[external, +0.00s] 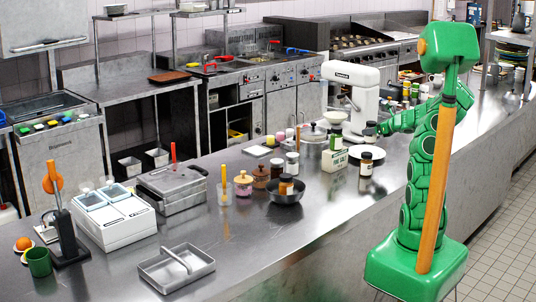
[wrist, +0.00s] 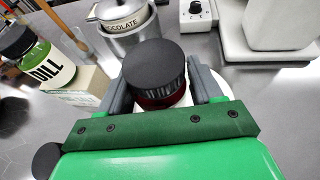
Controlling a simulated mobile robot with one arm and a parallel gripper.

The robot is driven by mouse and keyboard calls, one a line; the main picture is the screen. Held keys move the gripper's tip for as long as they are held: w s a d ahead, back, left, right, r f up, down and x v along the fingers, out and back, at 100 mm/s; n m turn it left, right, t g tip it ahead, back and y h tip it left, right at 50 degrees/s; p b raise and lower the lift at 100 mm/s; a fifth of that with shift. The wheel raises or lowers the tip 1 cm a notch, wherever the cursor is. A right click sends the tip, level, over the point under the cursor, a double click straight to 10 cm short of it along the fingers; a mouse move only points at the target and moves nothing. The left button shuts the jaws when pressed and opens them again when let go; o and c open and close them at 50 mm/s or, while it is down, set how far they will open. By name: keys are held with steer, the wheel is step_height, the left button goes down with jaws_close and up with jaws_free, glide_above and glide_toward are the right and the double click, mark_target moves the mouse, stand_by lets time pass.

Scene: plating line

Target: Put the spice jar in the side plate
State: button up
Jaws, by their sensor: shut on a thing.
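The spice jar (wrist: 155,72) has a black lid and a dark red body. It is between the two fingers of my gripper (wrist: 158,88), which is shut on it. In the external view my gripper (external: 376,129) holds the jar (external: 370,131) just above the far part of the white side plate (external: 379,153). A white rim of the plate also shows behind the jar in the wrist view (wrist: 221,78). The lower jar is hidden, and any gap to the plate is hard to judge.
A dark-lidded brown jar (external: 366,164) stands at the plate's near side. A chocolate pot (wrist: 128,22) and a white mixer (external: 352,95) stand beyond. The counter's front edge (external: 300,240) has bare room.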

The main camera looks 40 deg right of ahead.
steer(key=shift+w+d+f, duration=0.35)
steer(key=shift+w+f, duration=0.15)
steer(key=shift+f, duration=0.2)
steer(key=shift+w+d+f, duration=0.3)
steer(key=shift+w+f, duration=0.15)
steer(key=shift+f, duration=0.3)
steer(key=shift+w+d+f, duration=0.35)
steer(key=shift+w+f, duration=0.15)
steer(key=shift+f, duration=0.2)
steer(key=shift+w+f, duration=0.1)
steer(key=shift+f, duration=1.55)
steer(key=shift+f, duration=0.1)
steer(key=o, duration=1.2)
steer(key=shift+s+d+r, duration=0.2)
steer(key=shift+s+r, duration=0.1)
steer(key=shift+s, duration=0.15)
steer(key=shift+v, duration=5.55)
steer(key=shift+f, duration=0.1)
